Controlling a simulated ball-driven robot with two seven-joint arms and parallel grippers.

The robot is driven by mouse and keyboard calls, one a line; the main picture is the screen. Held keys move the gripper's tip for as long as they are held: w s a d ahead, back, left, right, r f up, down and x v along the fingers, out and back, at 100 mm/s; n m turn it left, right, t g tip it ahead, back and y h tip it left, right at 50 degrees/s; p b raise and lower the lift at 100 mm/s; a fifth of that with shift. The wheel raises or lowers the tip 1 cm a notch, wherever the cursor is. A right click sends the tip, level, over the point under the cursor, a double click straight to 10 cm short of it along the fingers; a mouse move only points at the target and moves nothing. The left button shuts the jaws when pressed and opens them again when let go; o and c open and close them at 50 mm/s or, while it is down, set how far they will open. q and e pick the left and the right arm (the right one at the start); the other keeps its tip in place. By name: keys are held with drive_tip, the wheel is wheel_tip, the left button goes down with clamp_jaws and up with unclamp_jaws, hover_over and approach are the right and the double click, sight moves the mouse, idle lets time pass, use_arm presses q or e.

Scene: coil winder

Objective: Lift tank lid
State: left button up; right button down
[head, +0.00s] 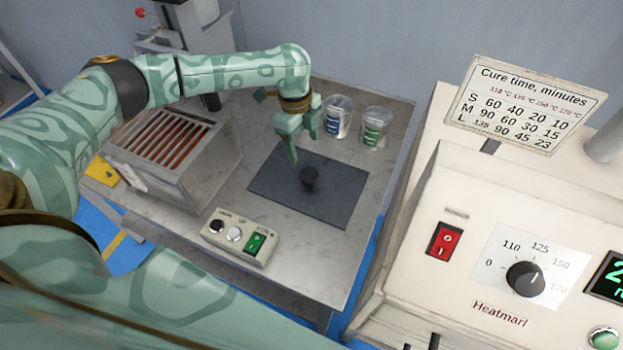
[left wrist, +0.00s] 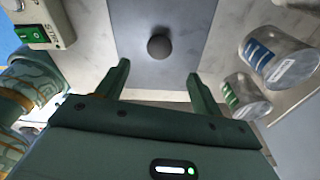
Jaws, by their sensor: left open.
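The tank lid is a flat dark grey plate (head: 270,190) set in the grey table top, with a black knob (head: 310,179) standing up near its middle. In the left wrist view the lid (left wrist: 190,40) lies ahead of the jaws, and its round knob (left wrist: 159,46) sits beyond the gap between the fingertips. My left gripper (head: 300,140) points down above the lid's back edge, apart from the knob. In the left wrist view its two fingers (left wrist: 158,75) are spread and empty. My right gripper is not in view.
Two clear cups, one blue-labelled (head: 337,117) and one green-labelled (head: 374,128), stand behind the lid. A control box (head: 240,236) is in front. A slotted metal box (head: 170,160) stands left. A cream oven (head: 500,240) with a cure-time sign (head: 525,104) fills the right.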

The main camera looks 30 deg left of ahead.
use_arm(q)
drive_tip(key=b, duration=0.1)
hover_over(309, 174)
drive_tip(key=a, duration=0.1)
drive_tip(key=f, duration=0.5)
drive_tip(key=shift+w+f, duration=0.25)
drive_tip(key=shift+f, duration=0.05)
drive_tip(key=shift+s+f+b, duration=0.1)
drive_tip(key=shift+f+b, duration=0.25)
drive_tip(key=f, duration=0.1)
drive_tip(key=f+b, duration=0.1)
drive_tip(key=f, duration=0.1)
drive_tip(key=f+b, duration=0.1)
drive_tip(key=f, duration=0.1)
drive_tip(key=shift+s+d, duration=0.1)
drive_tip(key=shift+d, duration=0.3)
drive_tip(key=shift+r, duration=0.15)
drive_tip(key=shift+c, duration=1)
drive_tip(key=c, duration=1.1)
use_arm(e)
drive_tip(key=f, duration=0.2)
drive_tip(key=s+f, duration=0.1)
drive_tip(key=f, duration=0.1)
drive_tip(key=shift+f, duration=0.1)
